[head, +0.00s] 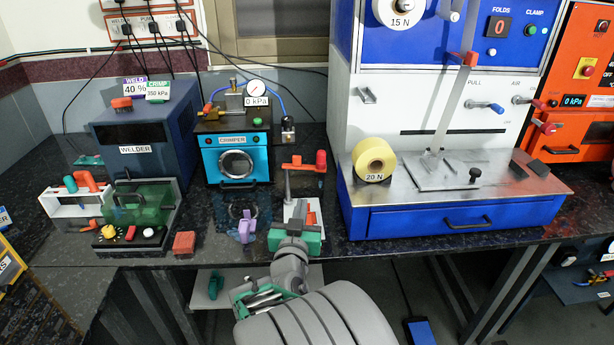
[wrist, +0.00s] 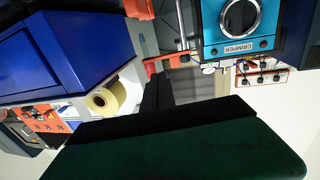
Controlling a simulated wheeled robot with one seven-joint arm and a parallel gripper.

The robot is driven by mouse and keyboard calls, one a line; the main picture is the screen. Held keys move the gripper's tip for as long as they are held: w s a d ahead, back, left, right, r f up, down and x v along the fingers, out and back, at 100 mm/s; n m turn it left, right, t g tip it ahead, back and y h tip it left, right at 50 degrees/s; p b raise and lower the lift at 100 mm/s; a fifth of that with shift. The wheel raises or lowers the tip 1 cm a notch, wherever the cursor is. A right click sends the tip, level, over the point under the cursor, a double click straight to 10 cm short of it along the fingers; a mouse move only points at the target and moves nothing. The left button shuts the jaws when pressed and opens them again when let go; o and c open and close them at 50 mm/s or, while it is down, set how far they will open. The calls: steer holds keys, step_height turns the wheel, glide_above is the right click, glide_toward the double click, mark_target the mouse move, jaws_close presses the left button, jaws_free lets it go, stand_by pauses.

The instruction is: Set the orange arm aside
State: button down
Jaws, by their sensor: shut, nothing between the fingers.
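An orange-red arm (head: 304,164) with an upright knob at its right end sits level on top of a thin grey post, which rises from a small white base (head: 296,210) in front of the crimper. In the wrist view, which is tilted over, an orange-red piece (wrist: 158,65) that looks like this arm shows just beyond the dark fingers. My gripper (head: 296,238) is at the table's front edge, just in front of the base and below the arm. It is shut and empty. In the wrist view the gripper (wrist: 155,98) hides much of the scene; I cannot tell whether it touches anything.
The crimper (head: 236,150) and welder (head: 145,140) stand behind and left. A purple piece (head: 244,228) and a red block (head: 184,243) lie left of my gripper. The large pull tester (head: 455,190) with a yellow roll (head: 374,160) blocks the right.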

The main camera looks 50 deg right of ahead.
steer(key=p+x, duration=0.3)
steer(key=x, duration=1.1)
